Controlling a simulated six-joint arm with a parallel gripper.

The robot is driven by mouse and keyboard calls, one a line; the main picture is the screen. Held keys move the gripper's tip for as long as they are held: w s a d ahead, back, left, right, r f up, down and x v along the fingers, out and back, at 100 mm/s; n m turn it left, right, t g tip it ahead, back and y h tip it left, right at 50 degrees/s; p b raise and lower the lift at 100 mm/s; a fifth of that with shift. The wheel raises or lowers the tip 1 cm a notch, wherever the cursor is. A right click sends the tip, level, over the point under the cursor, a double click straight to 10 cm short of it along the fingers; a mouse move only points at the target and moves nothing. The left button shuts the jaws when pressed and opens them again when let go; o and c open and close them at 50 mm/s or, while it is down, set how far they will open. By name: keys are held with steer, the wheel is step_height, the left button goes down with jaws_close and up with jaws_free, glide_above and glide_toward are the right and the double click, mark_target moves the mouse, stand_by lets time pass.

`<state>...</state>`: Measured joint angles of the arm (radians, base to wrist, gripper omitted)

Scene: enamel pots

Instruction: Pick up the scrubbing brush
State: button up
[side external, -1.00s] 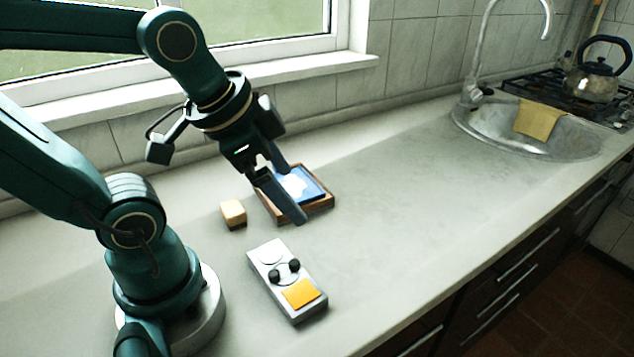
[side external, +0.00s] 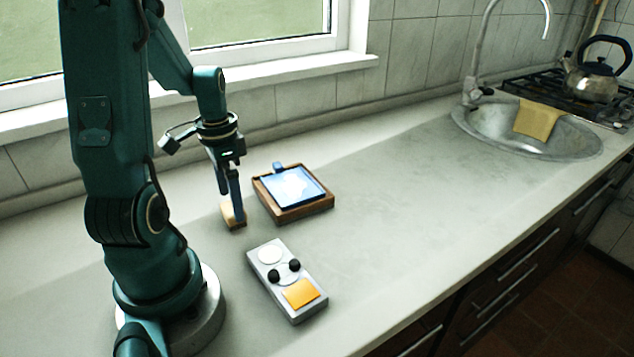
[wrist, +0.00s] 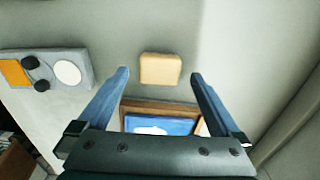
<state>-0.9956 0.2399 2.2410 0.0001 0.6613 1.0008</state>
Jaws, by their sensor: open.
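The scrubbing brush appears to be the small light-wood block (side external: 227,213) on the counter, left of the wooden tray; its bristles cannot be made out. In the wrist view the block (wrist: 160,69) shows its plain top, beyond and between the two fingertips. My gripper (side external: 237,208) points down over the block and partly hides it in the side view. In the wrist view my gripper (wrist: 160,74) is open, with nothing held between its fingers. I cannot tell whether a finger touches the block.
A wooden tray (side external: 301,211) with a blue-and-white item (side external: 297,186) stands close right of my gripper. A grey panel (side external: 286,279) with black knobs and an orange pad lies nearer the front. The window wall runs behind. The counter (side external: 420,190) toward the sink (side external: 570,145) is clear.

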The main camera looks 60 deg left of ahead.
steer(key=shift+f, duration=1.75)
steer(key=c, duration=1.4)
steer(key=shift+r, duration=5.05)
